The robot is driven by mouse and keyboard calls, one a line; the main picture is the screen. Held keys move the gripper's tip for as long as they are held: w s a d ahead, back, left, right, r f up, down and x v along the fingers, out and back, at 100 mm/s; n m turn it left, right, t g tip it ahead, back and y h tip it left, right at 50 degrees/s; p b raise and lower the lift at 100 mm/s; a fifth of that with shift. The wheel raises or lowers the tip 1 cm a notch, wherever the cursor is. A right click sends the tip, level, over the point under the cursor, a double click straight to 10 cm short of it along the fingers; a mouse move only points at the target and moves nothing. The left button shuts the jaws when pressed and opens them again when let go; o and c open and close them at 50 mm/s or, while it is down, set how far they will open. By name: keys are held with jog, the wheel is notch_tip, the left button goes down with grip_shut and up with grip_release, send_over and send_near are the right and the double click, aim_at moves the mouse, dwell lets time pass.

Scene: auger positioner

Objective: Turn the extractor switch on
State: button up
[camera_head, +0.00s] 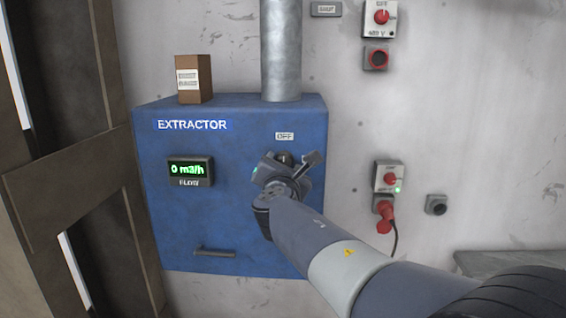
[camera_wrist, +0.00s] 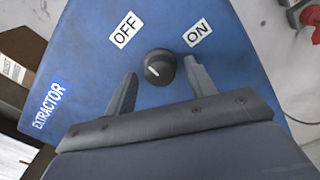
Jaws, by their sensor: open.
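The blue extractor box (camera_head: 220,235) hangs on the wall and also fills much of the wrist view (camera_wrist: 85,85). Its switch is a round dark knob (camera_wrist: 160,67) with a white mark on its left side, towards the OFF label (camera_wrist: 125,29). The ON label (camera_wrist: 198,33) is up and right of the knob. The OFF label also shows in the head view (camera_head: 285,136); ON is hidden there. My gripper (camera_head: 285,170) is open in front of the switch. In the wrist view its two fingers (camera_wrist: 160,72) stand either side of the knob, with a gap at the left finger.
The flow display (camera_head: 190,171) reads 0 m3/h. A handle (camera_head: 214,252) is low on the box. A brown carton (camera_head: 194,80) and a grey pipe (camera_head: 281,50) are on top. Red-and-white switch boxes (camera_head: 389,177) are on the wall to the right.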

jog(key=shift+w, duration=0.1)
jog(key=c, duration=1)
jog(key=shift+o, duration=0.2)
jog(key=shift+f+b, duration=0.1)
jog(key=shift+b, duration=0.25)
jog(key=shift+m+h+b, duration=0.3)
jog(key=shift+m+b, duration=8.6)
jog(key=shift+m, duration=0.3)
